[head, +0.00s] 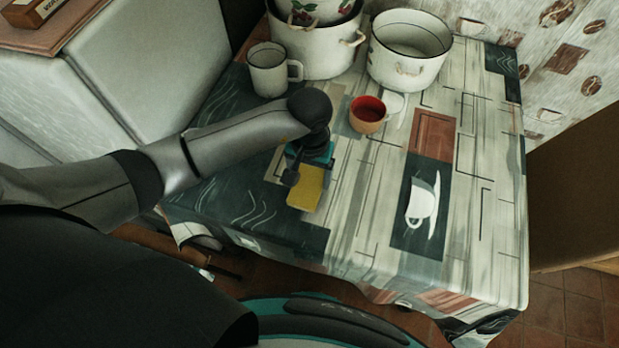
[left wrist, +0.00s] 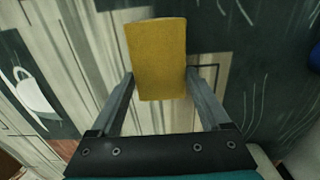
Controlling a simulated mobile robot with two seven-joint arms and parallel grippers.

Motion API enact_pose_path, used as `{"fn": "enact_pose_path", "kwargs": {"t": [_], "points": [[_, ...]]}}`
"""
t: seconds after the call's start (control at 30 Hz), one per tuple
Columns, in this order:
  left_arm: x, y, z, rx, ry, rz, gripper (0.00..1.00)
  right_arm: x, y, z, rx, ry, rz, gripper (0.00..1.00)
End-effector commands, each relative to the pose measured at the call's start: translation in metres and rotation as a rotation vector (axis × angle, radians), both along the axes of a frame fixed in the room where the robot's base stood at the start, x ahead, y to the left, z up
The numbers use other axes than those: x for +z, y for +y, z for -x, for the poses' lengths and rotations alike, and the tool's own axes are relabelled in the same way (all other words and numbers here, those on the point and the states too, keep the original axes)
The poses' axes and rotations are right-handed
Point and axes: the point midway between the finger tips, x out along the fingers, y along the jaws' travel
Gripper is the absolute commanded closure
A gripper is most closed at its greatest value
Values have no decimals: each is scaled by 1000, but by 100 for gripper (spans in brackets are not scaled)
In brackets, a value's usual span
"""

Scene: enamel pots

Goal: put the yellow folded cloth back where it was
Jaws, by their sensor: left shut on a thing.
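The yellow folded cloth (head: 306,187) is a flat yellow rectangle at the left part of the table in the head view. In the left wrist view the cloth (left wrist: 157,58) lies between the two fingers. My left gripper (head: 293,178) is shut on the cloth, with a finger on each side of it in the left wrist view (left wrist: 158,88). I cannot tell whether the cloth touches the table. My right gripper is not in view.
The patterned table (head: 350,225) holds a red-and-cream cup (head: 368,114), a white mug (head: 269,70), a white enamel pot (head: 408,50) and a larger pot (head: 318,50) behind. The table's front and right are clear; cups there are printed.

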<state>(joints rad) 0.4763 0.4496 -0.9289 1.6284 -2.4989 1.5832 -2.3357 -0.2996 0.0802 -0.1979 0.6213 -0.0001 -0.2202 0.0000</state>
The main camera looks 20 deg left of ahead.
Motion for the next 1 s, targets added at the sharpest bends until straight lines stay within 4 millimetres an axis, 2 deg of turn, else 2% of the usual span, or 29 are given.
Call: {"fn": "enact_pose_path", "kwargs": {"t": [0.03, 0.13, 0.57, 0.6, 0.73, 1.0], "points": [[-10, 0, 1, 3, 2, 1, 64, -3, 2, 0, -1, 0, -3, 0], [-19, 0, 0, 1, 1, 1, 64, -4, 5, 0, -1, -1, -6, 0], [-24, 0, -1, 0, -2, 0, 64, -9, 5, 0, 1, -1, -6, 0], [-23, 0, 0, 0, -1, 0, 16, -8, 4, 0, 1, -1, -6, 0], [-23, 0, 0, 0, -1, 0, 1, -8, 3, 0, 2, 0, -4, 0], [-22, 0, 0, 1, -1, 0, 0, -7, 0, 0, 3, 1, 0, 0]]}}
